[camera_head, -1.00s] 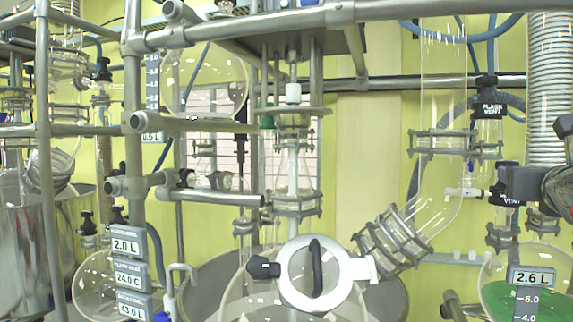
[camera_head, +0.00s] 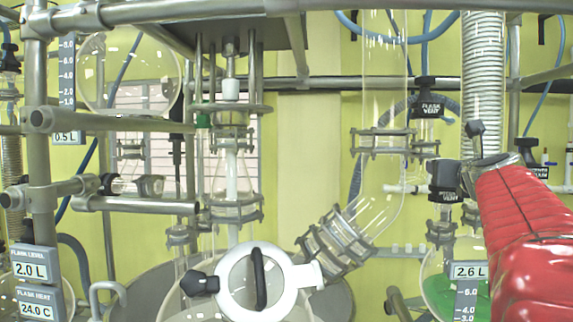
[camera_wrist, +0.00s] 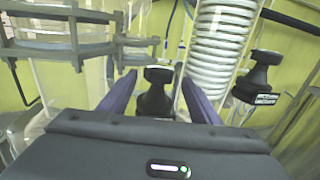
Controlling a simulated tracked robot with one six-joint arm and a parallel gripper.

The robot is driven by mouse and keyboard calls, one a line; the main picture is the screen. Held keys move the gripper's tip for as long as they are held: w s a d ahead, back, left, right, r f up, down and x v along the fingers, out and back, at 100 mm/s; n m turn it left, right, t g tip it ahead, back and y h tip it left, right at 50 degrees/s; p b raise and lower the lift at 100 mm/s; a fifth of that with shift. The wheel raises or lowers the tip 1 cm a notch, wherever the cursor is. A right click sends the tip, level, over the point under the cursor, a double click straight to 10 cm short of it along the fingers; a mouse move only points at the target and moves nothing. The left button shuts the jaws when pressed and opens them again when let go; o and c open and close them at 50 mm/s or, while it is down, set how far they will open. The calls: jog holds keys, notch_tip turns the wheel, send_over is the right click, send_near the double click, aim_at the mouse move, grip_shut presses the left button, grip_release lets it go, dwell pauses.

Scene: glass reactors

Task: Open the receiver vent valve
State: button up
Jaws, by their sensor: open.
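The receiver vent valve (camera_head: 446,185) has a black knob and a label of which only "VENT" reads clearly. It stands above the receiver flask (camera_head: 437,285) with green liquid. My gripper (camera_wrist: 157,76) is open in the wrist view, its two purple fingers on either side of a black valve knob (camera_wrist: 157,92), which appears to be this valve. I see no clear contact. The knob's lower part is hidden by my gripper body. In the head view my red-sleeved arm reaches in from the right, ending beside the valve; the fingers cannot be made out there.
The flask vent valve (camera_head: 428,108) is above and left of the receiver vent. Another black labelled valve (camera_wrist: 258,78) is right of my fingers. A ribbed coil column (camera_wrist: 220,38) stands behind. Metal clamps (camera_wrist: 60,40) and glass lie close on the left.

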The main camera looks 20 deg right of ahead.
jog(key=shift+x, duration=0.9)
jog(key=c, duration=1.1)
